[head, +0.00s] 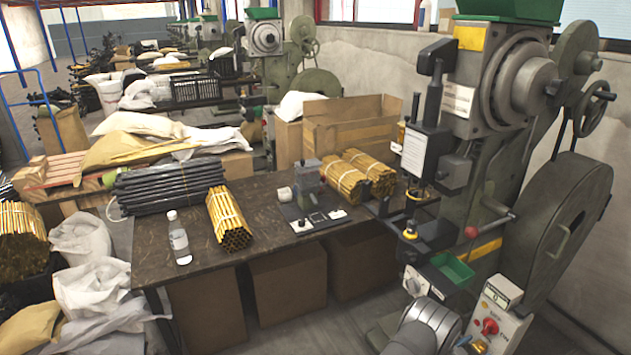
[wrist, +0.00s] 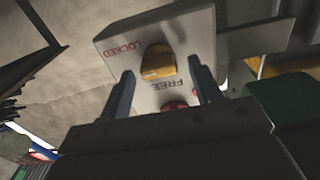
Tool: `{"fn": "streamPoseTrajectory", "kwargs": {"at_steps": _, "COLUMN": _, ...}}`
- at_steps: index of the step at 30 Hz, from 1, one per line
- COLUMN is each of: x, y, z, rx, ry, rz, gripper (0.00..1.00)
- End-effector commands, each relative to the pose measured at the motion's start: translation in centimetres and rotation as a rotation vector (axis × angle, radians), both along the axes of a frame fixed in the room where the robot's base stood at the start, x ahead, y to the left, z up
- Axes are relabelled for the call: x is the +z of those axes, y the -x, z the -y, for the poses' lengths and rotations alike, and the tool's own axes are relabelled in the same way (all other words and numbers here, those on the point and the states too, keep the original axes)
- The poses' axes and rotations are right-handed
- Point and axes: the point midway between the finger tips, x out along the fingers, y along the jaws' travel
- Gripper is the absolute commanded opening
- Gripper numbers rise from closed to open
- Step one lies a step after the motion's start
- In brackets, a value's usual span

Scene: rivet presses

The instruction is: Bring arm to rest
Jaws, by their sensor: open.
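My gripper (wrist: 162,68) is open in the wrist view, with one dark blue-grey finger on each side. A pale panel marked LOCKED and FREE (wrist: 187,35) faces it, with a yellow knob (wrist: 158,62) on it. The knob appears just beyond the gap between the fingertips, and nothing is seen gripped. A red part (wrist: 174,106) shows between the fingers below the word FREE.
A dark workbench (head: 180,262) holds a water bottle (head: 179,238), bundles of yellow rods (head: 228,218) and dark rods (head: 168,185), and a small fixture (head: 307,180). A control box with a red knob (head: 489,326) and a green tray (head: 452,268) are close to my arm.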

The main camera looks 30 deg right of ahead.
Motion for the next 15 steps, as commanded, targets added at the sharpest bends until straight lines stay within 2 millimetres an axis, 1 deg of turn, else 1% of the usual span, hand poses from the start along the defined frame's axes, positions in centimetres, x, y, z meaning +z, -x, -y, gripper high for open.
{"fn": "streamPoseTrajectory", "kwargs": {"at_steps": 1, "x": 0.1, "y": 0.0, "z": 0.7, "rx": -0.001, "ry": 0.003, "rz": -0.008, "gripper": 0.58}}
{"fn": "streamPoseTrajectory", "kwargs": {"at_steps": 9, "x": 0.1, "y": -0.2, "z": 0.4, "rx": 0.0, "ry": 0.0, "rz": -0.236, "gripper": 0.58}}
{"fn": "streamPoseTrajectory", "kwargs": {"at_steps": 10, "x": 0.0, "y": -0.2, "z": 0.1, "rx": 0.001, "ry": -0.001, "rz": -0.25, "gripper": 0.58}}
{"fn": "streamPoseTrajectory", "kwargs": {"at_steps": 15, "x": 0.0, "y": -0.3, "z": -3.2, "rx": 0.003, "ry": -0.002, "rz": -0.246, "gripper": 0.58}}
